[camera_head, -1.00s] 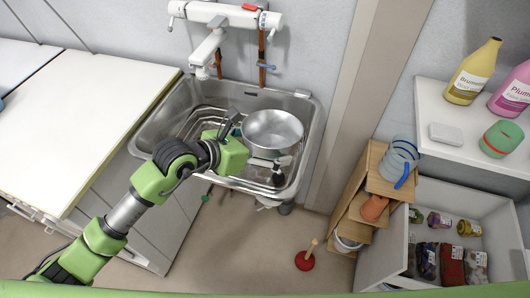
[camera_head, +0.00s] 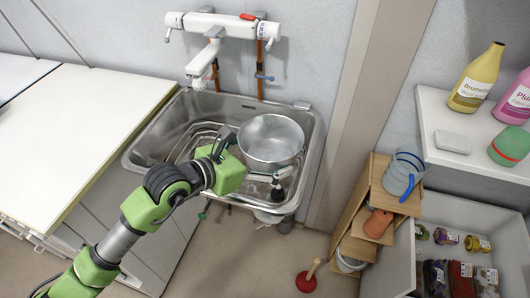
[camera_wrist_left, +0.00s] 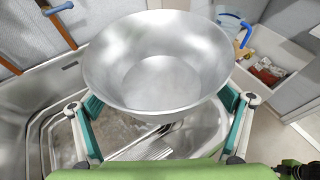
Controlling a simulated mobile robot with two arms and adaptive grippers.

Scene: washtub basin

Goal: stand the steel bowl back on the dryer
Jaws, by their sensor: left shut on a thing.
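The steel bowl (camera_head: 271,140) is upright, its open side up, over the right part of the steel washtub basin (camera_head: 146,141). It fills the middle of the left wrist view (camera_wrist_left: 160,70). My left gripper (camera_head: 256,156) is shut on the bowl, with one finger at each side of it. The bowl appears held above the basin floor, and its underside is hidden. A white-topped unit (camera_head: 75,135) at the left may be the dryer; its visible top is bare.
A white tap unit (camera_head: 215,24) hangs on the wall above the basin. Right of the basin stand a wooden step rack (camera_head: 350,225) with a clear jug (camera_head: 402,173), an open drawer (camera_head: 470,212) of packets, and a shelf with bottles. A red plunger (camera_head: 307,281) stands on the floor.

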